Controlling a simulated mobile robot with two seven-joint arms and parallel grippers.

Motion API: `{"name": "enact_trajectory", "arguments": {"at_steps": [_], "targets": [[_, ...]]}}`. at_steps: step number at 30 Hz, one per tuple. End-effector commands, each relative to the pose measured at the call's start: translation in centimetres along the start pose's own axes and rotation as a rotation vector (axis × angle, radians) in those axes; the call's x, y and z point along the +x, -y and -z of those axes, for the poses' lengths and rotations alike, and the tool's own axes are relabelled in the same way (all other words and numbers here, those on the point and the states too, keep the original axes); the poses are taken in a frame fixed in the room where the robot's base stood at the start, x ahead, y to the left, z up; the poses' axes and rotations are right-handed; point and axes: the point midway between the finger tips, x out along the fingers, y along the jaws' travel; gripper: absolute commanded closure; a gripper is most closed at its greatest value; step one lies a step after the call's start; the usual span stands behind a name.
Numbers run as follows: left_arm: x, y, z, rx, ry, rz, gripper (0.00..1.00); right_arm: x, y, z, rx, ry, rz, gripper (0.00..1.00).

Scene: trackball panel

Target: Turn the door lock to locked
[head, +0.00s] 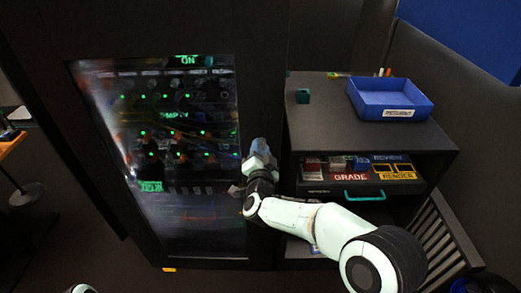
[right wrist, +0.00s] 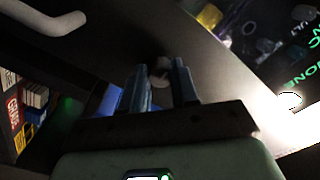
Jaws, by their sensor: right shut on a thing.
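The door lock (right wrist: 159,72) is a small round grey-brown knob on the dark door frame, seen between my finger tips in the right wrist view. My right gripper (right wrist: 158,80) is shut on it, one finger on each side. In the head view my right gripper (head: 260,150) is at the right edge of the dark cabinet door (head: 262,90), and it hides the lock there. I cannot tell the lock's exact turn angle. My left gripper is not in view.
Behind the door's glass (head: 165,200) are several green lights and labels. A pale bar (right wrist: 50,22) shows in the right wrist view.

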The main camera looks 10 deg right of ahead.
Motion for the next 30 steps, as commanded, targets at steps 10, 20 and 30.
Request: {"name": "enact_trajectory", "arguments": {"at_steps": [10, 20, 30], "targets": [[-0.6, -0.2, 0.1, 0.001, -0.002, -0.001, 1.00, 0.0, 0.0, 0.0, -0.166, 0.002, 0.000, 1.00], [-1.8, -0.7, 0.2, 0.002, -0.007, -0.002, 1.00, 0.0, 0.0, 0.1, -0.469, 0.002, 0.002, 1.00], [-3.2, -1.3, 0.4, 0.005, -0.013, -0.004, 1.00, 0.0, 0.0, 0.1, -0.792, 0.001, 0.001, 1.00]]}}
